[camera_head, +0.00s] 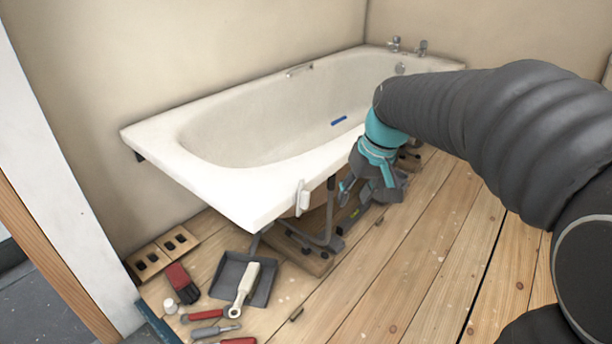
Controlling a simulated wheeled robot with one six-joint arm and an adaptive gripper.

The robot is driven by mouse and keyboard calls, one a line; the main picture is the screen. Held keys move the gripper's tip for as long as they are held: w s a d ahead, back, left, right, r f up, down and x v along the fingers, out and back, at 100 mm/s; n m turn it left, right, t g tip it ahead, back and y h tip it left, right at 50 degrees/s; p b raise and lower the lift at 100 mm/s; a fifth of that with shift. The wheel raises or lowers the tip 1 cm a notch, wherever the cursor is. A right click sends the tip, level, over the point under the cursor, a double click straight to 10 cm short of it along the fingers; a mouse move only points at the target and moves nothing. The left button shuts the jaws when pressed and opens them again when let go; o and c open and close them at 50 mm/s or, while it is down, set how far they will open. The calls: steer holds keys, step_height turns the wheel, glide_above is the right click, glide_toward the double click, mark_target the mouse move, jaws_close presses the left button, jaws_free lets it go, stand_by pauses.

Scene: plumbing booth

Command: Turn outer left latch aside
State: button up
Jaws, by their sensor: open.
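The white bathtub (245,190) stands against the walls with its near long side open underneath. A small white upright piece (302,198) sits on the tub's near edge, left of my gripper; I cannot tell if it is the outer left latch. No other latch can be made out clearly. My gripper (364,194), teal and dark grey, is open below the tub's near rim, to the right of the white piece and apart from it. Its fingers point down and left. My arm and gripper hide part of the tub's near side and what lies under it.
A grey metal leg frame (325,235) stands under the tub on wood blocks. The plank floor (400,270) in front is mostly clear.

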steer(key=w+a+n, duration=0.2)
steer(key=w, duration=0.3)
steer(key=n+y, duration=0.2)
steer(key=n, duration=0.1)
glide_toward(308, 193)
step_height(308, 193, up, 3)
steer(key=d, duration=0.2)
steer(key=shift+n, duration=0.9)
steer(key=b+x, duration=0.1)
steer(key=x, duration=0.3)
steer(key=b+x, duration=0.1)
steer(key=x, duration=0.4)
steer(key=b+x, duration=0.1)
steer(key=x, duration=0.4)
steer(key=shift+s+a, duration=0.3)
steer(key=shift+a, duration=0.1)
jaws_close()
